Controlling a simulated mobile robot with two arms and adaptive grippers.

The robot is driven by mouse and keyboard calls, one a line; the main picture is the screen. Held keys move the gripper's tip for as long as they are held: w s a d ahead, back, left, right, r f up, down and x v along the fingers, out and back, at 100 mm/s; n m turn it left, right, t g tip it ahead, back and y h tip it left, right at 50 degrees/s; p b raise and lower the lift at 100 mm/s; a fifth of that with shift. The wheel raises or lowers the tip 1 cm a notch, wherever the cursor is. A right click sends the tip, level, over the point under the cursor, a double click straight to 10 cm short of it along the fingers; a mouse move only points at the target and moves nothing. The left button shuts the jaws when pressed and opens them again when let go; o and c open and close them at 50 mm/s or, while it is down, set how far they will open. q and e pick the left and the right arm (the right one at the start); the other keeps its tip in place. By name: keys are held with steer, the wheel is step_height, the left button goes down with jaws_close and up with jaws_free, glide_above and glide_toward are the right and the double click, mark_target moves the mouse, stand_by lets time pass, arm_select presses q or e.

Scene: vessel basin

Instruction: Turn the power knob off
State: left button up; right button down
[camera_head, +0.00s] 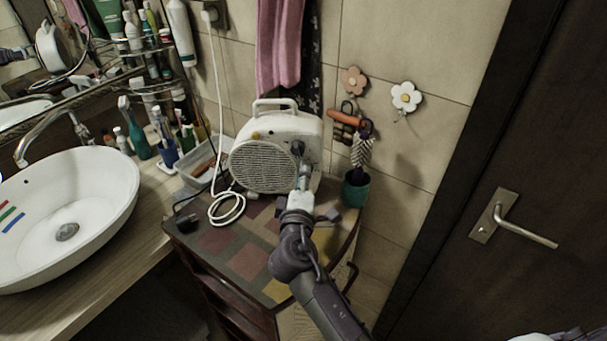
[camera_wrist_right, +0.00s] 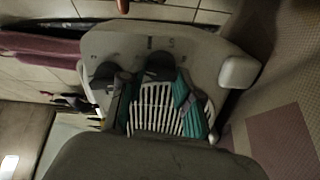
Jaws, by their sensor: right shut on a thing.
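A white heater (camera_head: 270,150) with a round front grille and a top handle stands on a small cabinet. Its side panel (camera_wrist_right: 205,50) fills the upper part of the right wrist view, with two dark round knobs. One knob (camera_wrist_right: 105,75) is free, to the left. The other knob (camera_wrist_right: 160,66) is at the fingertips of my right gripper (camera_wrist_right: 158,88). In the head view my right gripper (camera_head: 303,172) reaches the heater's right side and is shut on a knob, partly hidden by the fingers. I cannot read which knob is the power knob. My left gripper is not in view.
The cabinet top (camera_head: 225,240) has coloured squares. A white cord (camera_head: 228,208) lies coiled beside the heater. A green cup (camera_head: 355,190) stands close to my right gripper. A white basin (camera_head: 70,210) is at left, a dark door (camera_head: 520,150) at right.

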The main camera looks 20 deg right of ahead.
steer(key=shift+n, duration=0.3)
steer(key=c, duration=0.8)
jaws_free()
steer(key=shift+a, duration=0.1)
steer(key=v, duration=1.2)
steer(key=shift+f, duration=0.1)
